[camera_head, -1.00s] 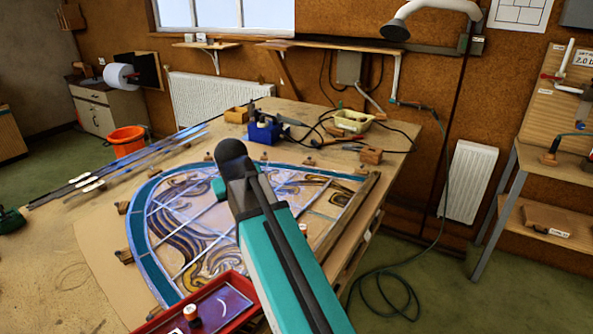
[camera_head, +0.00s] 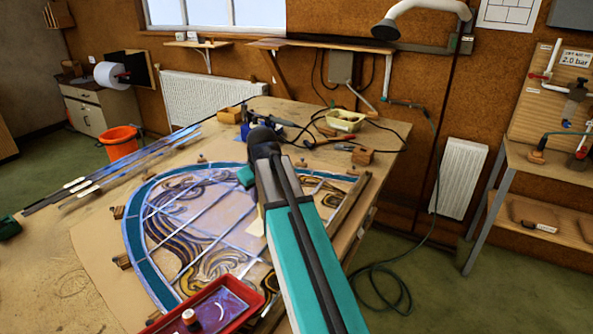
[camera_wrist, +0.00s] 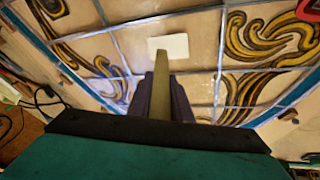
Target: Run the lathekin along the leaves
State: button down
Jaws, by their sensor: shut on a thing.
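The leaded panel (camera_head: 190,222) lies flat on the bench, an arched window with a blue border, pale lead lines and brown and gold scrolls. It also fills the upper part of the wrist view (camera_wrist: 195,28). My gripper (camera_wrist: 160,98) is shut on a slim yellowish stick, seemingly the lathekin (camera_wrist: 160,99), which points away over the panel. A cream rectangle (camera_wrist: 168,46) shows at its far end; I cannot tell whether it belongs to the stick. Contact with the lead is not clear. In the head view my arm hides the panel's middle right and the fingertips.
A red tray (camera_head: 217,309) with a small jar (camera_head: 190,318) stands at the panel's near edge. Lead strips (camera_head: 105,177) lie at the left. A wooden batten (camera_head: 350,208) borders the panel's right side.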

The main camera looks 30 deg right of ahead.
jog(key=w+d+n+g+y+p, duration=0.1)
jog(key=d+n+p, duration=0.3)
jog(key=d, duration=1)
jog(key=shift+w+d+r+y+p, duration=0.3)
jog(key=shift+w+p, duration=0.2)
jog(key=shift+w, duration=0.1)
jog(key=s+d+f+b, duration=0.1)
jog(key=s+d+f, duration=0.2)
jog(key=s+d, duration=0.3)
jog(key=s, duration=0.4)
jog(key=shift+f, duration=0.15)
jog(key=shift+a+f+b, duration=0.1)
jog(key=shift+f+b, duration=0.25)
jog(key=shift+b, duration=0.05)
dwell(2.0)
jog(key=shift+w+a, duration=0.6)
jog(key=shift+w, duration=0.35)
